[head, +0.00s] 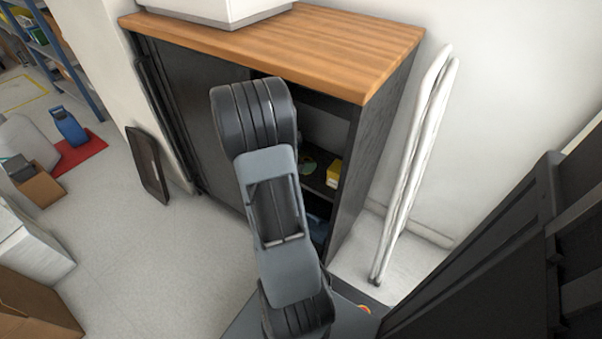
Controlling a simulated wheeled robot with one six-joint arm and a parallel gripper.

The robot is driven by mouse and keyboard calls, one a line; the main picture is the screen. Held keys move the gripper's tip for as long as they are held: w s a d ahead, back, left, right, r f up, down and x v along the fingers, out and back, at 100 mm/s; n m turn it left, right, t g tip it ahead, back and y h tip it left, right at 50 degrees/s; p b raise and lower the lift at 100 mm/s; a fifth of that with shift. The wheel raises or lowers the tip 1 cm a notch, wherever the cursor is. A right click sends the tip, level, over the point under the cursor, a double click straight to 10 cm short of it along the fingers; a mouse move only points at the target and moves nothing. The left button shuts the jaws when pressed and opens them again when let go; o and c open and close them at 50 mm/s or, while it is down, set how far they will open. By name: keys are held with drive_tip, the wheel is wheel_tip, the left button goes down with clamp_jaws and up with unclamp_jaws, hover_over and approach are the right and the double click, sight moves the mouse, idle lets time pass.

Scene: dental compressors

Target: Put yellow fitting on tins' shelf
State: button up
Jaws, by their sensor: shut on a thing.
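My arm stands in front of a dark cabinet (347,190) and hides much of its open right part. My gripper is not visible; the arm links cover it or it is out of the picture. On a shelf inside the opening is a small yellow block-like thing (334,172). Left of it lies a small green and yellow thing (308,166), partly behind the arm. I cannot tell whether either is the yellow fitting. No tins can be made out. Something bluish (316,222) sits lower in the cabinet, in shadow.
The cabinet has a wooden top (330,50) with a white box-like unit (215,8) on it. A folded white frame (412,165) leans on the wall to the right. A dark panel (148,165) leans at left. The grey floor at left is partly clear.

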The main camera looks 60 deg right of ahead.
drive_tip(key=shift+w+d+f+b, duration=0.35)
drive_tip(key=shift+d+f, duration=0.15)
drive_tip(key=shift+f, duration=0.3)
drive_tip(key=shift+w+d+f+b, duration=0.1)
drive_tip(key=shift+d+f+b, duration=0.05)
drive_tip(key=shift+f+b, duration=1.25)
drive_tip(key=shift+f, duration=0.25)
drive_tip(key=shift+f, duration=0.15)
drive_tip(key=o, duration=1)
drive_tip(key=shift+o, duration=0.2)
